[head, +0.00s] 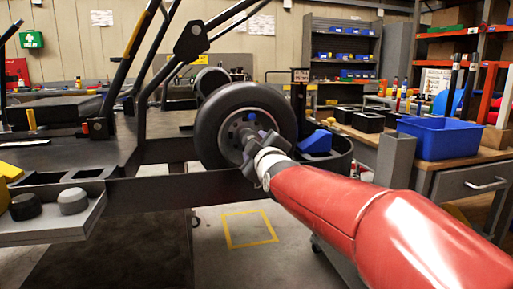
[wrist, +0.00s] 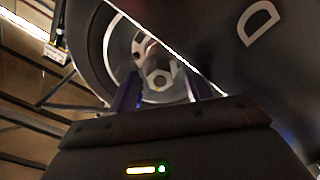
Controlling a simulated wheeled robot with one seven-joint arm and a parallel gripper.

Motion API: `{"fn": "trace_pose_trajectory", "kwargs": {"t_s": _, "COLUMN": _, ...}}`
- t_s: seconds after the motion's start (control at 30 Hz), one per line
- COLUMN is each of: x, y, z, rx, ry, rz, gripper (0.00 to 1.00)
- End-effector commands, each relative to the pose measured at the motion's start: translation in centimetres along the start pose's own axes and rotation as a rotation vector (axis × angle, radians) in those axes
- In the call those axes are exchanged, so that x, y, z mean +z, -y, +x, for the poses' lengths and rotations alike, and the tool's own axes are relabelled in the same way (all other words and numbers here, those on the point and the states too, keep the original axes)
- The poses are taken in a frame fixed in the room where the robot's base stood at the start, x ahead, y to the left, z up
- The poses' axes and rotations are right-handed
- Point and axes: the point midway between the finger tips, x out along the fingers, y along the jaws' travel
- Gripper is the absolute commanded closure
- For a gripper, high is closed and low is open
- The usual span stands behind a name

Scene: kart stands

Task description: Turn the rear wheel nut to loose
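The rear wheel (head: 208,131) is a black tyre with a grey rim on the kart stand, left of my gripper in the head view. In the wrist view the pale rim (wrist: 122,45) shows with the hexagonal wheel nut (wrist: 160,77) at its centre. My gripper (head: 252,140) points at the hub from the right. In the wrist view its two purple fingers (wrist: 165,90) are spread, with the nut visible between them and a gap on each side. I cannot tell whether the fingertips reach around the nut. In the head view my gripper hides the nut.
A dark stand frame (head: 150,190) runs below the wheel. A tray with knobs (head: 50,226) is at lower left. A blue bin (head: 440,138) stands on the workbench (head: 420,178) at right. A dark surface with a pale letter D (wrist: 255,50) fills the wrist view's upper right.

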Motion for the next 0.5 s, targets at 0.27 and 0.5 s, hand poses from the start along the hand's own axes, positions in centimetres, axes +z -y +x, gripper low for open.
{"fn": "trace_pose_trajectory", "kwargs": {"t_s": 0.27, "x": 0.0, "y": -0.1, "z": -1.5, "rx": 0.004, "ry": -0.002, "rz": 0.000, "gripper": 0.51}}
{"fn": "trace_pose_trajectory", "kwargs": {"t_s": 0.5, "x": 0.0, "y": 0.0, "z": -5.7, "rx": 0.003, "ry": -0.002, "rz": -0.002, "gripper": 0.51}}
